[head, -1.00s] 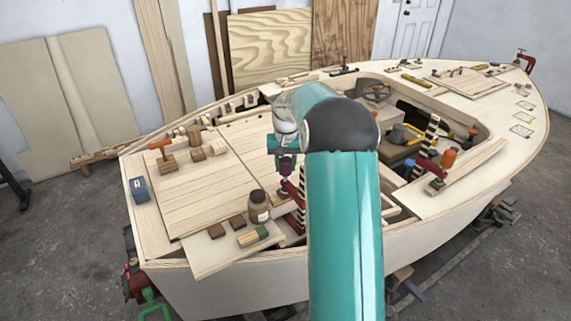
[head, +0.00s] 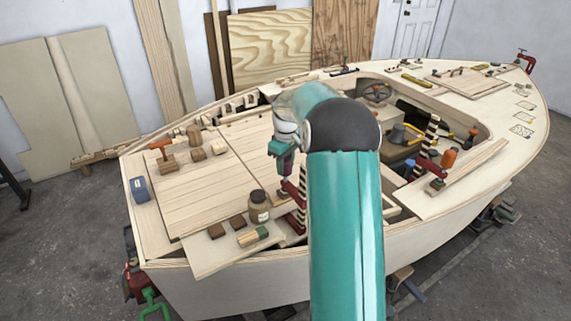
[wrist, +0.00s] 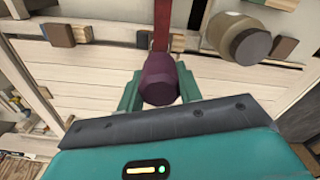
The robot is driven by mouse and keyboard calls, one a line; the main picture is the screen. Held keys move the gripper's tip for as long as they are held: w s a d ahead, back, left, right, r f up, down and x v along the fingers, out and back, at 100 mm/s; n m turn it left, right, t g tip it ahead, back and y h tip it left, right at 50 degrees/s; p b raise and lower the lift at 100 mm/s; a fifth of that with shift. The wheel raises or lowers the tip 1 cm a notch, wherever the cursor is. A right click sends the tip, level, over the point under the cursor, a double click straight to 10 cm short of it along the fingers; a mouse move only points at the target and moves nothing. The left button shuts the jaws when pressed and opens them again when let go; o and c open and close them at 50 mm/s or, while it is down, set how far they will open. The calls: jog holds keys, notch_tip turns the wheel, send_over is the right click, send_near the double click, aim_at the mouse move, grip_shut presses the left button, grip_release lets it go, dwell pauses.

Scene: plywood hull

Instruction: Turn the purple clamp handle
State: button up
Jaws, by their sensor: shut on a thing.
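The purple clamp handle (wrist: 160,78) stands between the two teal fingers of my gripper (wrist: 160,95) in the wrist view, and the fingers are shut on it. In the head view my gripper (head: 285,166) is over the near side of the boat deck, at the top of a red clamp (head: 294,192). The clamp's red bar (wrist: 162,25) runs away from the handle in the wrist view. In the head view the handle is mostly hidden by my gripper.
A brown jar (head: 259,207) stands just left of the clamp. Wooden blocks (head: 216,230) and a green-ended block (head: 262,233) lie near it. A second red clamp with an orange handle (head: 448,158) is to the right. A blue box (head: 139,189) sits at far left.

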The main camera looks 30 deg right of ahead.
aim_at(286, 160)
jog(key=shift+n, duration=0.4)
jog(key=o, duration=1)
notch_tip(286, 160, up, 14)
jog(key=shift+s, duration=0.25)
jog(key=shift+a+f, duration=0.1)
